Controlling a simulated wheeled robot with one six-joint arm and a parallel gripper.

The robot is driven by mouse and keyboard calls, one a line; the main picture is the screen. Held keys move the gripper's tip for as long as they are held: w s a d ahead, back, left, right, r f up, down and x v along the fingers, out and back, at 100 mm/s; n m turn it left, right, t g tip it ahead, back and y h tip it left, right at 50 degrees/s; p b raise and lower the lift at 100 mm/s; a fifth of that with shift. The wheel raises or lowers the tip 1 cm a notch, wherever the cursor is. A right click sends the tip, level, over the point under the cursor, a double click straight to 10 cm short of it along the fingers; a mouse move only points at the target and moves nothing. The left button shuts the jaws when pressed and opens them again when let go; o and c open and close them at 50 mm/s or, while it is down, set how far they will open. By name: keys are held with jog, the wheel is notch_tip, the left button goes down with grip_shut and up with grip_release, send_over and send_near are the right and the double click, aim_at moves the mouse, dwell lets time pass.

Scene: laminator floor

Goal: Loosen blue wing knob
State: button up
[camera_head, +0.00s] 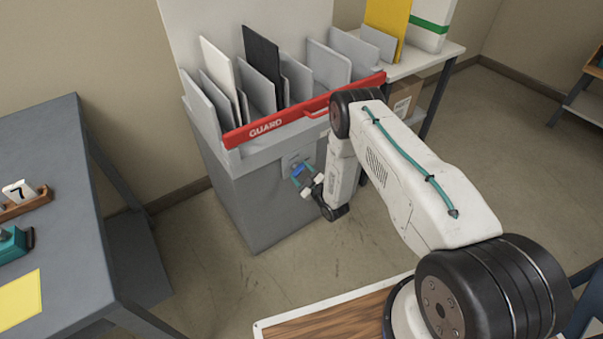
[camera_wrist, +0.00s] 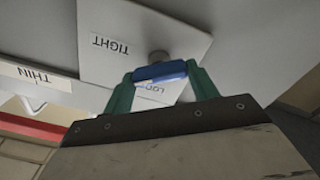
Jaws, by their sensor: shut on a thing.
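The blue wing knob (camera_wrist: 160,71) sits on a grey plate (camera_wrist: 115,30) with a "TIGHT" label and a second, partly hidden label. In the wrist view, my gripper (camera_wrist: 162,80) has its green fingers at both ends of the knob and is shut on it. The knob's wing lies nearly level across that picture. In the head view, the knob (camera_head: 299,170) shows as a small blue spot on the front of the grey machine (camera_head: 255,200), and my gripper (camera_head: 302,176) reaches it from the right.
A red bar marked "GUARD" (camera_head: 266,126) crosses the machine above the knob. Upright panels (camera_head: 262,62) stand in slots behind it. A dark table (camera_head: 60,150) is at the left. Floor (camera_head: 215,285) is clear in front of the machine. A "THIN" label (camera_wrist: 33,75) shows near the plate.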

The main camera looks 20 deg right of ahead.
jog(key=n, duration=0.5)
jog(key=shift+n, duration=0.3)
jog(key=n, duration=0.5)
jog(key=shift+f+n, duration=0.15)
jog(key=shift+n, duration=0.15)
jog(key=shift+a, duration=0.1)
jog(key=shift+o, duration=0.2)
jog(key=o, duration=1)
jog(key=shift+c, duration=0.2)
jog(key=v, duration=0.8)
